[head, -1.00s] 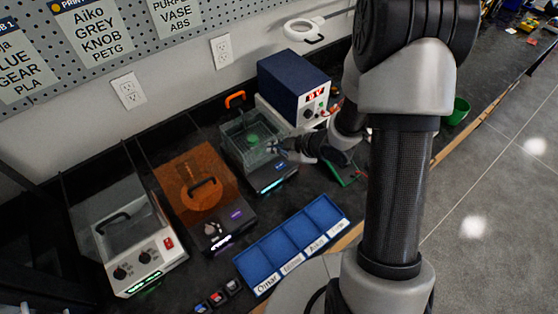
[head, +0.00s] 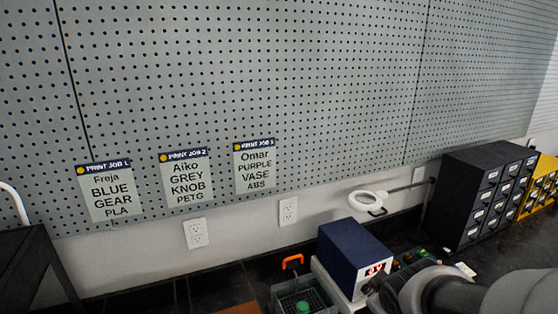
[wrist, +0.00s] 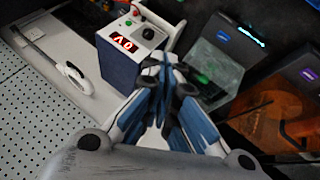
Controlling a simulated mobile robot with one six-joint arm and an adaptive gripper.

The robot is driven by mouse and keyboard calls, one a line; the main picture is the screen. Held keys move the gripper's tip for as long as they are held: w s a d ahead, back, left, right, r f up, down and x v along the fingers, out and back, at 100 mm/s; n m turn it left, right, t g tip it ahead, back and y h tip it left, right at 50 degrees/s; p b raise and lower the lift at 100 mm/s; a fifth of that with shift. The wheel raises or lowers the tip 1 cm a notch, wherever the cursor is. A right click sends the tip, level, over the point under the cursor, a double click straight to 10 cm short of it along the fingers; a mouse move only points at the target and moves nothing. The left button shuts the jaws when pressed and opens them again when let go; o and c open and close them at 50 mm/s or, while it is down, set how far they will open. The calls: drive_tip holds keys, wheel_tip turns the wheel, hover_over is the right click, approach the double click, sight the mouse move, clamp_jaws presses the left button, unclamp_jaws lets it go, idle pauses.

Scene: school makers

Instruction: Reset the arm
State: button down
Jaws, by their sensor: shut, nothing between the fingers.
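My gripper (wrist: 165,75) shows in the wrist view with its blue-padded fingers drawn together at the tips and nothing between them. It hangs in front of a dark blue power supply (wrist: 128,55) with a red lit display and beside a clear-walled bin (wrist: 212,75) with something green inside. In the head view my arm comes in at the lower right, and the gripper itself is out of the frame or hidden. The power supply (head: 352,255) and the clear bin (head: 303,297) also show there at the bottom.
A black drawer cabinet (head: 482,200) stands at the right beside a yellow one (head: 540,188). Three print job cards (head: 188,177) hang on the pegboard (head: 250,70). An orange lidded machine (wrist: 275,125) shows in the wrist view.

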drive_tip(key=s+a+r+m+g+y, duration=0.1)
drive_tip(key=s+a+r+m, duration=0.2)
drive_tip(key=s, duration=0.6)
drive_tip(key=s+a+r+m+g+y, duration=0.1)
drive_tip(key=s+a+r+m, duration=0.2)
drive_tip(key=s, duration=0.7)
drive_tip(key=shift+s+a+m+g, duration=0.3)
drive_tip(key=shift+a+m+g, duration=0.1)
drive_tip(key=shift+a, duration=0.3)
